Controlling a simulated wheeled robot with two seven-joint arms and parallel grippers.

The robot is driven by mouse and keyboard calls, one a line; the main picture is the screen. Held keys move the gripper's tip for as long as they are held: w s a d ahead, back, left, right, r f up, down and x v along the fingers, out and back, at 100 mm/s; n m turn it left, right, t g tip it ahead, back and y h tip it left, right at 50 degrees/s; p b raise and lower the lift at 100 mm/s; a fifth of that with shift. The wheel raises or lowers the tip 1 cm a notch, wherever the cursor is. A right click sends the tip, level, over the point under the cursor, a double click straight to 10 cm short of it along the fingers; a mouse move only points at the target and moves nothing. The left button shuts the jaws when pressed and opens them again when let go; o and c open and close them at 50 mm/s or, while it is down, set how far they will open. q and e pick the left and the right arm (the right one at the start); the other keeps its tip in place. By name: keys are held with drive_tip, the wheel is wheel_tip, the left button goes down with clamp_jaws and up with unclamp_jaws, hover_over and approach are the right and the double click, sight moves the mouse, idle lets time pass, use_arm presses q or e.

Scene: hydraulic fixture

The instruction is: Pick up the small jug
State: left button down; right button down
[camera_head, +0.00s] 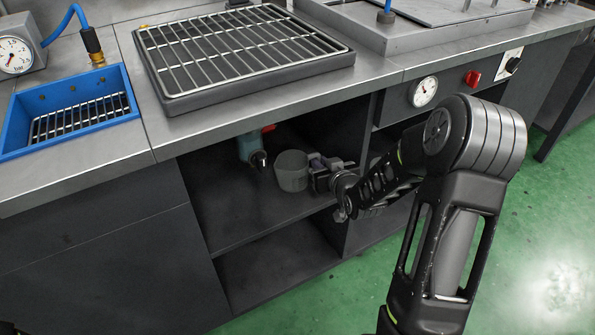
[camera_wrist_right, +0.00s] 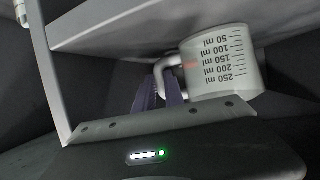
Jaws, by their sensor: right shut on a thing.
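The small jug (camera_head: 291,172) is a grey-white cup on the shelf inside the open cabinet bay in the head view. In the right wrist view the jug (camera_wrist_right: 222,64) shows a scale up to 250 ml and appears upside down, as that camera is turned over. My right gripper (camera_head: 316,164) reaches in from the right, and its purple fingers (camera_wrist_right: 163,90) are shut on the jug's handle (camera_wrist_right: 169,66). I cannot tell whether the jug's base touches the shelf. My left gripper is not in view.
A blue-grey bottle-like thing (camera_head: 251,148) stands left of the jug on the shelf. The worktop with a grill tray (camera_head: 170,103) overhangs the bay. A divider (camera_head: 352,215) bounds it on the right. The shelf front (camera_head: 232,228) is clear.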

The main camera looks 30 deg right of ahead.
drive_tip(key=shift+r, duration=0.1)
